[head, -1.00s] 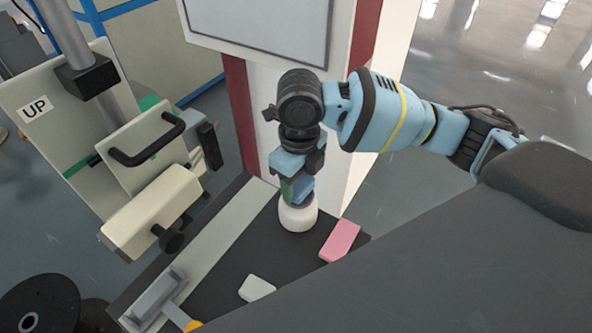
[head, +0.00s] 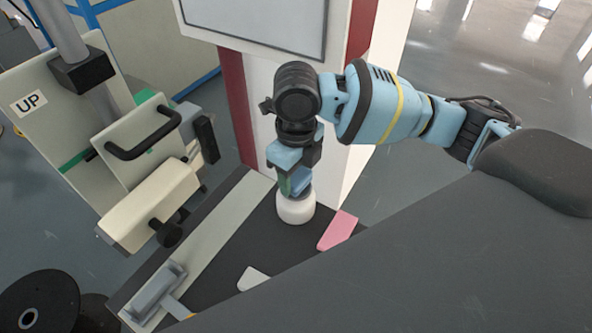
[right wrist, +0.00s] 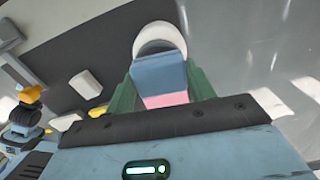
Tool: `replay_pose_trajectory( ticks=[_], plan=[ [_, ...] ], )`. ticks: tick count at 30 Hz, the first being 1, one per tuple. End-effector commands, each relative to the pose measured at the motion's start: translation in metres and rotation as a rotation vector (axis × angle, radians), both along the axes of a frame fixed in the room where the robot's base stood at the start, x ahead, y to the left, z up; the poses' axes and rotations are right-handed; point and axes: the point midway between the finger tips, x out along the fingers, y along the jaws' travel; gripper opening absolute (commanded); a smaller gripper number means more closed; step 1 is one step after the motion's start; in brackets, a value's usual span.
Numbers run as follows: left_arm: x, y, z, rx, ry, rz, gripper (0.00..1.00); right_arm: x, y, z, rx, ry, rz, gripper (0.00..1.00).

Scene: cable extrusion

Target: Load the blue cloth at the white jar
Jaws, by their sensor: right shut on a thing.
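The white jar (head: 296,209) stands upright on the dark worktop; its round rim (right wrist: 160,28) shows at the top of the right wrist view. My right gripper (head: 295,183) points down directly over the jar, shut on the blue cloth (head: 301,182). In the right wrist view the blue cloth (right wrist: 160,75) is a flat block between the green fingers, and its far end overlaps the jar's opening. I cannot tell how deep it reaches inside.
A pink cloth (head: 337,231) lies right of the jar and a white cloth (head: 252,278) lies in front-left. A white column (head: 262,110) with a screen stands behind. A cream machine (head: 150,205) with a black handle is at left. A black spool (head: 38,312) is at lower left.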

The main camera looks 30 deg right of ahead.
Motion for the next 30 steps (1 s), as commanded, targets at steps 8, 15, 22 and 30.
replay_pose_trajectory(
  ticks=[8, 15, 22, 30],
  plan=[
    [-0.0006, 0.0007, -0.0009, 0.002, 0.002, -0.001, 0.36, -0.0002, -0.0001, -0.0034, 0.0, 0.001, 0.0, 0.36],
    [0.0002, -0.0004, 0.0002, -0.002, -0.001, 0.001, 0.36, -0.0002, -0.0001, -0.0058, 0.0, 0.001, 0.0, 0.36],
    [0.0002, -0.0026, 0.0002, -0.009, 0.0, 0.008, 0.36, 0.0, -0.0001, -0.0079, 0.0, 0.0, 0.0, 0.36],
    [0.0004, -0.003, 0.0004, -0.009, 0.0, 0.009, 0.36, 0.0, -0.0001, -0.0076, 0.0, 0.0, 0.0, 0.36]
  ],
)
